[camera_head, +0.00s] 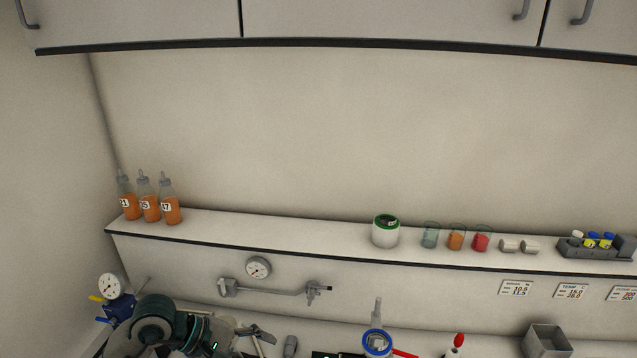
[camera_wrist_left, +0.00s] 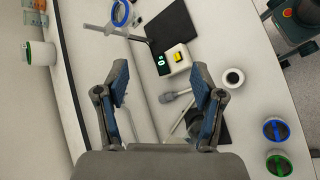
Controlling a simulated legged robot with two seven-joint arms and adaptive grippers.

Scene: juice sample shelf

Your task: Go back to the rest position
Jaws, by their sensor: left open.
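My left gripper (camera_head: 262,334) shows at the bottom left of the head view, low in front of the shelf's front panel, beside the teal joint of my arm. In the left wrist view my left gripper (camera_wrist_left: 160,82) has its two blue-padded fingers wide apart. Nothing is between the fingers; the bench lies behind them. My right gripper does not show in either view.
Three orange juice bottles (camera_head: 149,202) stand at the shelf's left end. A green-lidded jar (camera_head: 385,232), several small beakers and a dark rack (camera_head: 597,247) stand farther right. A balance (camera_wrist_left: 173,60) lies on the bench. A wall rail (camera_head: 272,290) is near my gripper.

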